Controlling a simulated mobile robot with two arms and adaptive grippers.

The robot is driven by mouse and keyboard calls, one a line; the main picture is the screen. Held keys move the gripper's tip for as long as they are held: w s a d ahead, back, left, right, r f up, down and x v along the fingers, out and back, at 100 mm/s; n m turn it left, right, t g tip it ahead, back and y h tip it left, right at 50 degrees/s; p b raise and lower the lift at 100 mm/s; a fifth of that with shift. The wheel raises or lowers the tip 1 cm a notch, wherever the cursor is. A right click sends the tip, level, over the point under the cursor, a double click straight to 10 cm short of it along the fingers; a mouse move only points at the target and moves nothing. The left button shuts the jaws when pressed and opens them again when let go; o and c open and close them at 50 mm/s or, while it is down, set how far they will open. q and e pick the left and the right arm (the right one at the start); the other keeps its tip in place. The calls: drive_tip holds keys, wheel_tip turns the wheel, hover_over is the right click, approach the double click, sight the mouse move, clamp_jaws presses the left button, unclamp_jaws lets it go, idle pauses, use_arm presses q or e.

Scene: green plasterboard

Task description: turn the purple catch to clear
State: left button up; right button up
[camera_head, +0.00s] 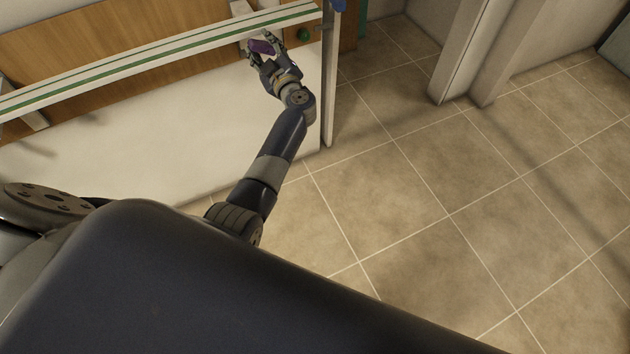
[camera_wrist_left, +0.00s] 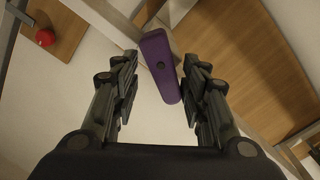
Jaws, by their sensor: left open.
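The purple catch (camera_head: 262,46) is a small flat bar at the white rail with green stripes, near the rail's right end in the head view. In the left wrist view the catch (camera_wrist_left: 159,52) is a long bar with a dark round spot, its lower end leaning right. My left gripper (camera_head: 263,53) is open at the catch. In the wrist view the fingers of the left gripper (camera_wrist_left: 160,85) stand on either side of the catch's lower end. The right finger is very close to it; I cannot tell whether they touch. My right gripper is not in view.
The rail (camera_head: 160,58) runs in front of a brown wooden panel (camera_head: 110,42), above a white panel (camera_head: 180,130). A green knob (camera_head: 304,35) sits right of the catch. The wrist view shows a red knob (camera_wrist_left: 45,37) at upper left. The tiled floor (camera_head: 420,190) at right is clear.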

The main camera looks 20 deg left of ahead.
use_arm(q)
drive_tip(key=shift+w+r+m, duration=0.1)
drive_tip(key=shift+r+m, duration=0.05)
drive_tip(key=shift+m, duration=0.85)
drive_tip(key=shift+w+d+m+b, duration=0.15)
drive_tip(key=shift+m+b, duration=0.15)
drive_tip(key=shift+m, duration=0.7)
drive_tip(key=m+b, duration=0.2)
drive_tip(key=m, duration=0.1)
drive_tip(key=shift+w+d, duration=0.15)
drive_tip(key=v, duration=1.1)
drive_tip(key=s+d+f+m+h, duration=0.3)
drive_tip(key=d+f+m+h, duration=0.1)
drive_tip(key=f, duration=0.6)
drive_tip(key=s+d+f+m+t+h, duration=0.1)
drive_tip(key=s+d+f+m+h, duration=0.2)
drive_tip(key=f, duration=0.8)
drive_tip(key=s+d+f+m+t+h, duration=0.1)
drive_tip(key=s+d+f+m+h, duration=0.2)
drive_tip(key=f, duration=0.7)
drive_tip(key=d+m+h, duration=0.1)
drive_tip(key=d+h, duration=0.1)
drive_tip(key=shift+d+m+h+p, duration=0.2)
drive_tip(key=shift+m+h+p, duration=0.1)
drive_tip(key=shift+h+p, duration=0.1)
drive_tip(key=shift+f, duration=0.15)
